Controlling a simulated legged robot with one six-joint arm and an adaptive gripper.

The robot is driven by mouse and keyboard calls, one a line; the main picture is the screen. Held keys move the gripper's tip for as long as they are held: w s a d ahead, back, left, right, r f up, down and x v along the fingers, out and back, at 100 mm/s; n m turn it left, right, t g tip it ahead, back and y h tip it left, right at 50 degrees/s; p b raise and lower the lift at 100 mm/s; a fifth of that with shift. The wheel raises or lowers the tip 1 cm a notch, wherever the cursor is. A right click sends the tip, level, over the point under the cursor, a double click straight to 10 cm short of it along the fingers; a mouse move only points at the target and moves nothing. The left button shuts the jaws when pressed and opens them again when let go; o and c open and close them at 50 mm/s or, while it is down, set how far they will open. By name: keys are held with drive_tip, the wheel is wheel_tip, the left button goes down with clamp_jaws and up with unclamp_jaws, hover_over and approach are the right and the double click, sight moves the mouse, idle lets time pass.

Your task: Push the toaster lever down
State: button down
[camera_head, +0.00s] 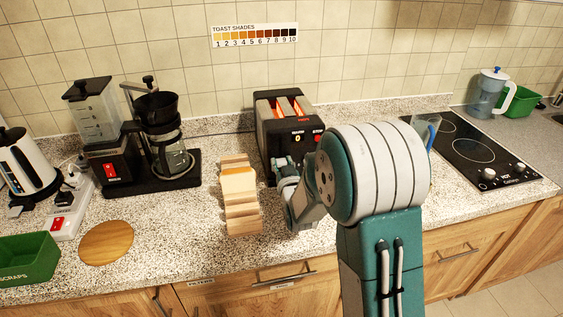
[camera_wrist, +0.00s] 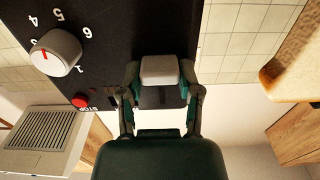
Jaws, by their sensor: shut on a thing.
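The black toaster (camera_head: 288,130) stands against the tiled wall, with an orange glow in its top slots. Its dark front fills the upper left of the wrist view (camera_wrist: 130,25). The grey block-shaped toaster lever (camera_wrist: 161,70) sticks out from that front. My gripper (camera_wrist: 160,84) is shut on the lever, one finger at each side. In the head view my gripper (camera_head: 284,168) is at the toaster's lower front and hides the lever. I cannot tell how high the lever sits in its travel.
A grey dial (camera_wrist: 56,53) and red stop button (camera_wrist: 80,102) are beside the lever. The coffee maker (camera_head: 160,130) is further left, the cooktop (camera_head: 470,150) right. Counter before the round board (camera_head: 106,242) is clear.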

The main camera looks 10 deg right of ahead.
drive_tip(key=shift+c, duration=1.4)
unclamp_jaws()
drive_tip(key=shift+d+f, duration=0.1)
drive_tip(key=shift+f, duration=0.15)
drive_tip(key=s, duration=1.2)
drive_tip(key=shift+w, duration=0.1)
drive_tip(key=s+r+g, duration=0.4)
drive_tip(key=s+g, duration=0.2)
drive_tip(key=s, duration=0.6)
drive_tip(key=s+r+g, duration=0.4)
drive_tip(key=s+g, duration=0.2)
drive_tip(key=s, duration=0.6)
drive_tip(key=shift+s+r, duration=0.35)
